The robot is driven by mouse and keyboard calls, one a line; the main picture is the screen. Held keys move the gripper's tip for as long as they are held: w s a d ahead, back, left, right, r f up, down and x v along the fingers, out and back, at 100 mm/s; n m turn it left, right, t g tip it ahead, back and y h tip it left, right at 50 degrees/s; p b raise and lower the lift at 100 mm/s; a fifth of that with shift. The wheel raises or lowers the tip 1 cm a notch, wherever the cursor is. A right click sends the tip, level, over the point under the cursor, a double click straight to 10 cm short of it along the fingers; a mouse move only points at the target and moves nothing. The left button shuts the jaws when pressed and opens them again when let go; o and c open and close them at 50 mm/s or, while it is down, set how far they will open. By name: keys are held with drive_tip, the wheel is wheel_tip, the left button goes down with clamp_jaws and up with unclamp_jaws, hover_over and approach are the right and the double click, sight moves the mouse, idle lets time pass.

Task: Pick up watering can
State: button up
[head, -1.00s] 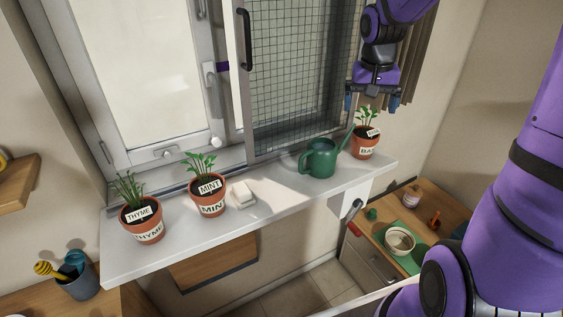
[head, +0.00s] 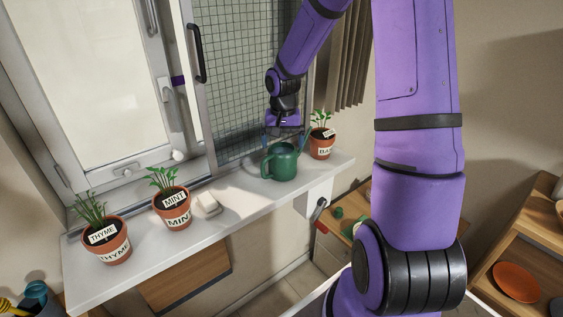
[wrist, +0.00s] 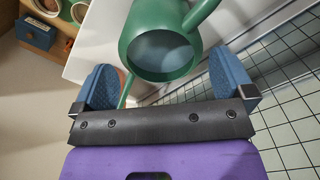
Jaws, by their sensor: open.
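The green watering can (head: 281,163) stands upright on the white windowsill (head: 238,215), left of the basil pot. My gripper (head: 284,135) is above it, pointing down, fingers spread. In the wrist view, my open gripper (wrist: 163,85) has its two blue fingers on either side of the can's near rim. The watering can (wrist: 160,45) shows its round open top between and just beyond the fingers, with a handle at upper right. I cannot tell whether the fingers touch it.
The basil pot (head: 321,143) stands close to the can's right. A mint pot (head: 172,204), a thyme pot (head: 105,240) and a small white block (head: 208,204) are further left on the sill. The mesh window screen (head: 235,75) is right behind the can.

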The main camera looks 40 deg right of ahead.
sight(282, 148)
wheel_tip(282, 148, down, 5)
drive_tip(key=shift+w+f, duration=0.1)
drive_tip(key=c, duration=0.9)
drive_tip(key=shift+o, duration=0.2)
